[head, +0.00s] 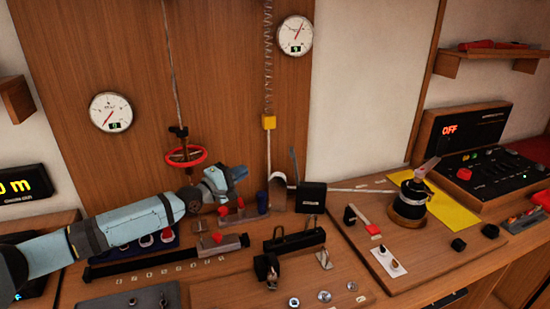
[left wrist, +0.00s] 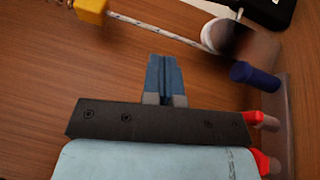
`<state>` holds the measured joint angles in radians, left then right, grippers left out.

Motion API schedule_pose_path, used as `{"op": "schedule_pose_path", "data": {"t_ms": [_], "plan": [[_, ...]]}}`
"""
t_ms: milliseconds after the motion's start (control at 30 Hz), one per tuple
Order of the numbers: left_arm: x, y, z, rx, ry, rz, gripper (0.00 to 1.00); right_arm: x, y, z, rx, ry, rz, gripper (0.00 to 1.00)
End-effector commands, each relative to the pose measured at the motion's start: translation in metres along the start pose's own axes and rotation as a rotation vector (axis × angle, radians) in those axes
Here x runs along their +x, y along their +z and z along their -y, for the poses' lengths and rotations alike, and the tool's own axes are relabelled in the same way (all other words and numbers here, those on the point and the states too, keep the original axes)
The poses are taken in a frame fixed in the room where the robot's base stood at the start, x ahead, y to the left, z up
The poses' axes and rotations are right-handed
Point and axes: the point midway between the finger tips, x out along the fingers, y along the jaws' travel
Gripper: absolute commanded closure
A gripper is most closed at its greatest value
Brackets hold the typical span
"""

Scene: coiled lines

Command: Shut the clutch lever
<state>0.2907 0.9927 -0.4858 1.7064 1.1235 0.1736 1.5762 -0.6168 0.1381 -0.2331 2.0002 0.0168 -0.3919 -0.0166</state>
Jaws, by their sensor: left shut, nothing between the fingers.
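The clutch looks like a black box (head: 312,197) on the wooden bench, with the white line running out of its right side. A thin dark lever (head: 293,163) stands steeply up at its left end, which I take as the clutch lever. Part of the black box shows at the top right of the left wrist view (left wrist: 272,10); the lever cannot be made out there. My left gripper (head: 240,172) is left of the lever and apart from it, above the bench. Its blue fingers (left wrist: 165,72) are shut and empty. My right gripper is not in view.
A yellow block (head: 269,122) hangs on a coiled cord. The line passes a pale rounded fitting (head: 278,192) between gripper and clutch. Blue (head: 262,202) and red (head: 223,210) knobs stand below the gripper. A red wheel (head: 186,157) is behind my arm. A winch (head: 409,202) stands right.

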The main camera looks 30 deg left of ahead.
Motion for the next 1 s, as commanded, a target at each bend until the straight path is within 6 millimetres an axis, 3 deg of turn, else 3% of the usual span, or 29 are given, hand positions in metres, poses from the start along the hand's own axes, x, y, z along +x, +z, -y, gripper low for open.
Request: {"op": "schedule_pose_path", "data": {"t_ms": [167, 667, 1000], "plan": [[0.013, 0.0, -0.002, 0.0, 0.003, 0.0, 1.0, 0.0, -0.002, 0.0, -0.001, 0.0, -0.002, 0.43], [0.101, 0.0, -0.002, 0.0, 0.003, 0.0, 1.0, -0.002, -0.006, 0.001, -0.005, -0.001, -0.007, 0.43], [0.126, 0.027, -0.002, -0.001, 0.001, 0.0, 1.0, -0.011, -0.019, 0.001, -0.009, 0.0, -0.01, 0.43]]}}
